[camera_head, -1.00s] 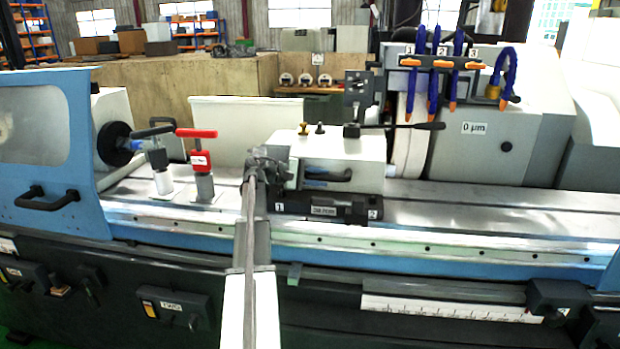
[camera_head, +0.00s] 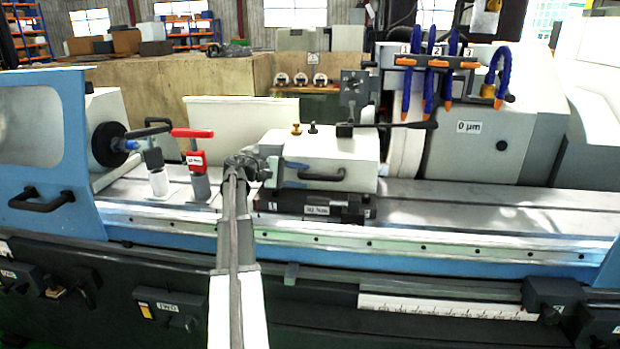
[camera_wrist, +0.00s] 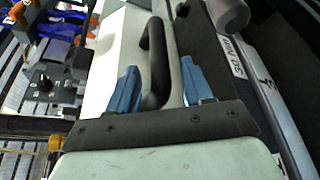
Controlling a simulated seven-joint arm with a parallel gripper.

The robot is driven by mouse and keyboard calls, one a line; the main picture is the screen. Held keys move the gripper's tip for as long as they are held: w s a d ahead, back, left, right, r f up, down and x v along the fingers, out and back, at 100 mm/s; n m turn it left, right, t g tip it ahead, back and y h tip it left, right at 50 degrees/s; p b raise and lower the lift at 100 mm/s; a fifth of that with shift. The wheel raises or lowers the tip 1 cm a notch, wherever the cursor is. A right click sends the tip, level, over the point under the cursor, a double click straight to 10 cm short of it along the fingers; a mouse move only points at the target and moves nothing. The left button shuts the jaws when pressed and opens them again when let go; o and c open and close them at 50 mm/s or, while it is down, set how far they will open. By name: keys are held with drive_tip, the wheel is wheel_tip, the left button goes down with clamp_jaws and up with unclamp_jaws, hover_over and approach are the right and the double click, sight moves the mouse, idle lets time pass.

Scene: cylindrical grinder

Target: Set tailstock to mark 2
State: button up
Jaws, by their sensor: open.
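The tailstock (camera_head: 350,150) is a white block in the middle of the head view. A black bar handle (camera_head: 322,174) is on its front. Its dark base (camera_head: 320,206) has a mark 1 plate at the left end and a mark 2 plate (camera_head: 367,213) at the right end. My gripper (camera_head: 299,175) is at the left end of the handle, with blue fingertips above and below it. In the wrist view, the open gripper (camera_wrist: 160,88) has one finger on each side of the black handle (camera_wrist: 154,65), with gaps visible. The handle's near end is partly hidden.
A red-topped lever (camera_head: 194,134) and a black lever (camera_head: 148,133) stand left of my gripper. Blue coolant hoses (camera_head: 430,75) hang at the upper right. The bed (camera_head: 490,205) right of the tailstock is clear. A long black lever (camera_head: 400,125) projects from the tailstock's top.

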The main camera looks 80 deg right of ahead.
drive_tip(key=v, duration=0.9)
drive_tip(key=shift+w, duration=0.35)
drive_tip(key=shift+a+r, duration=0.1)
drive_tip(key=shift+a, duration=0.05)
drive_tip(key=s+r+m+t+y, duration=0.1)
drive_tip(key=s+r+m, duration=0.1)
drive_tip(key=s+r, duration=0.5)
drive_tip(key=s+r+m+t+y, duration=0.1)
drive_tip(key=s+r+t, duration=0.15)
drive_tip(key=s, duration=0.95)
drive_tip(key=s+r+m+t+y, duration=0.1)
drive_tip(key=s+r+m, duration=0.1)
drive_tip(key=s+r, duration=0.55)
drive_tip(key=n+t, duration=1)
drive_tip(key=n, duration=0.3)
approach(317, 175)
drive_tip(key=f, duration=0.3)
drive_tip(key=d+f, duration=0.1)
drive_tip(key=f, duration=0.1)
drive_tip(key=d+f, duration=0.1)
drive_tip(key=f, duration=0.2)
drive_tip(key=shift+s+f, duration=0.2)
drive_tip(key=shift+f, duration=0.1)
